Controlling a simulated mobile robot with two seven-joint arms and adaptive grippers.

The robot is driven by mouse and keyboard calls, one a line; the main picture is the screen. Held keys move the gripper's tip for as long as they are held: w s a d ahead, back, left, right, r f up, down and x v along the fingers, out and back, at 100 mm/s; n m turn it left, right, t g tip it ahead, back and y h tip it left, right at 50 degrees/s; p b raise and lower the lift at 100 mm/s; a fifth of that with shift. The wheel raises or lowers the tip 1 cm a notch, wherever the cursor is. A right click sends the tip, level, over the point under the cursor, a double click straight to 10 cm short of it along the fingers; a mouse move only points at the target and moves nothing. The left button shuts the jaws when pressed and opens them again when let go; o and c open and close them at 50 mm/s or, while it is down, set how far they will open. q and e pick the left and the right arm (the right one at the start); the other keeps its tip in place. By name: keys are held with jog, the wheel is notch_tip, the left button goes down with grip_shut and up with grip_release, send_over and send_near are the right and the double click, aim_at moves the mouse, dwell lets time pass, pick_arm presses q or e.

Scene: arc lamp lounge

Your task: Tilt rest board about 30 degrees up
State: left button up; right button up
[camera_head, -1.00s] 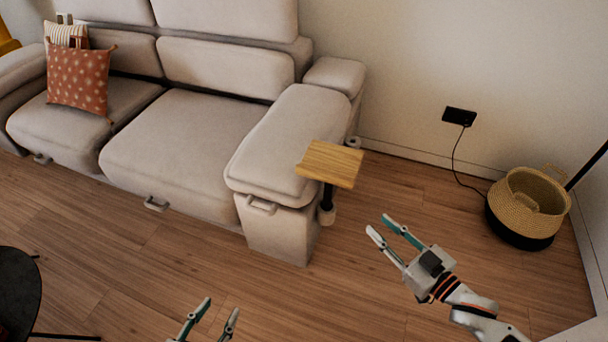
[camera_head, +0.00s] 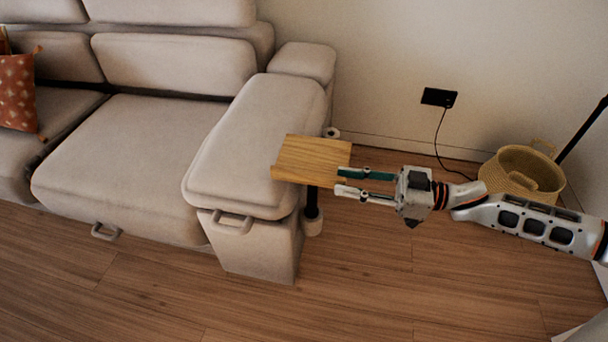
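The rest board (camera_head: 311,156) is a square light wood plate on a dark post beside the sofa's right armrest. It looks about level, though a slight tilt is hard to judge. My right gripper (camera_head: 341,181) reaches in from the right to the board's near right corner. Its two fingers are apart. The teal-sided finger overlaps the board's right edge in the picture, and the other finger lies just below the corner. I cannot tell whether either finger touches the board. My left gripper is out of view.
The beige sofa armrest (camera_head: 252,135) is close to the board's left side. A woven basket (camera_head: 515,178) stands at right by the wall, and a black wall box (camera_head: 439,97) trails a cable. The wood floor (camera_head: 350,280) in front is clear.

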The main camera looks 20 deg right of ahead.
aim_at(308, 173)
jog(key=b+x, duration=0.1)
jog(key=x, duration=0.8)
jog(key=shift+w+a, duration=0.1)
grip_shut()
